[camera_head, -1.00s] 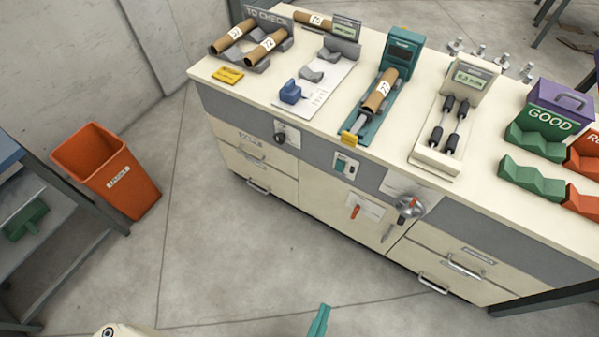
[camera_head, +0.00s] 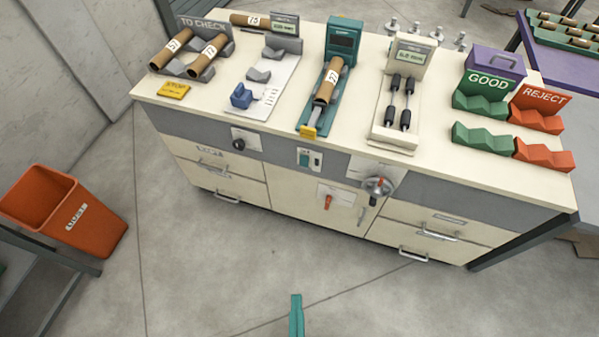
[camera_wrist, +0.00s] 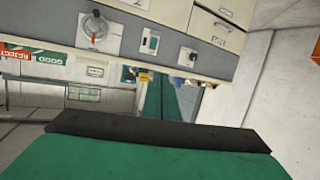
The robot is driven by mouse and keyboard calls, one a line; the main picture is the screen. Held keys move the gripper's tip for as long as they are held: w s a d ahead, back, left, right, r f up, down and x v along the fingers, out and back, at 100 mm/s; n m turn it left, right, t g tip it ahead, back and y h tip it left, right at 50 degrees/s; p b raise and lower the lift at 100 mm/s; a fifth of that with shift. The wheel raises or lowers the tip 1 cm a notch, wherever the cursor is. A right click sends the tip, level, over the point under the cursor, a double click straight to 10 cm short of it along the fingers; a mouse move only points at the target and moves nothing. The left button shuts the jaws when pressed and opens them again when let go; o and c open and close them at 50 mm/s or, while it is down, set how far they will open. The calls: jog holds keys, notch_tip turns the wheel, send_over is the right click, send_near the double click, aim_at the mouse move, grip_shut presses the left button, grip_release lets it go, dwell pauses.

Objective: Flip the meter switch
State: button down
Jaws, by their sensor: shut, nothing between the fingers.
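The bench front carries a white plate with a green and white switch (camera_head: 310,158), below the teal meter stand (camera_head: 342,45). The switch also shows upside down in the wrist view (camera_wrist: 150,42). I cannot tell from a label whether it is the meter switch. A black knob (camera_head: 238,144) on a white plate is to its left, and a round metal dial with a red mark (camera_head: 377,187) is to its right. My gripper (camera_head: 296,300) is a narrow teal shape at the bottom of the head view, shut and empty, well apart from the bench.
Cardboard tubes (camera_head: 208,56) lie on the bench top, one on the teal stand. Green and red cradles (camera_head: 484,137) stand at right. An orange bin (camera_head: 65,212) stands at left. The floor before the bench is clear.

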aim_at(304, 165)
jog(key=w+a+f+n+g, duration=0.2)
jog(key=w+f+n, duration=0.6)
jog(key=w+f, duration=0.7)
jog(key=w+r+n+t+h, duration=0.1)
jog(key=w+n+h, duration=0.1)
jog(key=w, duration=0.7)
jog(key=w+a+r+n+t+h, duration=0.1)
jog(key=w+n+h, duration=0.2)
jog(key=w, duration=0.6)
jog(key=shift+w+a+r+t, duration=0.25)
jog(key=shift+t, duration=0.15)
jog(key=x, duration=1.4)
jog(key=shift+d, duration=0.15)
